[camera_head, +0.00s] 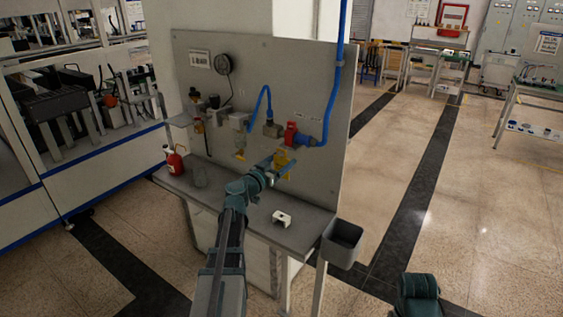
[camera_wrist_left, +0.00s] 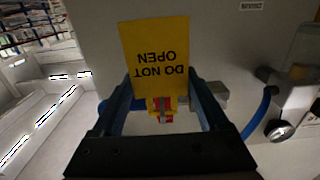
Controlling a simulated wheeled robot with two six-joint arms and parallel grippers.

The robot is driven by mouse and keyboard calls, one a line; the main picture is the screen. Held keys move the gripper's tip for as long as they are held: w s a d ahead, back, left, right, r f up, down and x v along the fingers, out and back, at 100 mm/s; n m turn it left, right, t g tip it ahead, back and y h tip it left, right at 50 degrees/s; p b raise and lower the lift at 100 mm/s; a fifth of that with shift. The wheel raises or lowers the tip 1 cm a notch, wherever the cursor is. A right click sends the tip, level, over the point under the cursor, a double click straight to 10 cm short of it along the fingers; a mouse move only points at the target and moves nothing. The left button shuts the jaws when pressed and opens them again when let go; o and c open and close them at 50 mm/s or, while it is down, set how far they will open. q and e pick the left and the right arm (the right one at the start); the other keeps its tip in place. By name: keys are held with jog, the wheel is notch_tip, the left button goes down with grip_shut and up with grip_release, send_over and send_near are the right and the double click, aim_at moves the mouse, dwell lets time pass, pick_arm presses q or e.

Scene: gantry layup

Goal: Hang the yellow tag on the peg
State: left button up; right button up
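The yellow tag (camera_wrist_left: 155,55) reads "DO NOT OPEN", upside down in the left wrist view. In the head view it shows as yellow patches (camera_head: 282,157) around the left fingers, in front of the panel. My left gripper (camera_wrist_left: 161,88) has its fingers along the tag's two side edges and appears shut on it; the exact contact is hard to see. The left gripper also shows in the head view (camera_head: 279,170). A red valve part (camera_head: 291,132) sits just above it on the panel. I cannot make out the peg clearly. My right gripper is out of view.
The grey panel (camera_head: 325,75) carries fittings and a blue hose (camera_head: 335,90). On the bench shelf (camera_head: 240,207) stand a red bottle (camera_head: 174,162) and a small white piece (camera_head: 282,219). A dark bin (camera_head: 341,241) hangs at the right end.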

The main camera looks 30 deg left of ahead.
pick_arm(q)
jog(key=o, duration=0.3)
jog(key=s+a, duration=0.1)
jog(key=s, duration=1.2)
jog(key=shift+s, duration=0.4)
jog(key=w, duration=0.9)
jog(key=w+d, duration=0.1)
jog(key=w, duration=0.4)
jog(key=shift+s, duration=0.2)
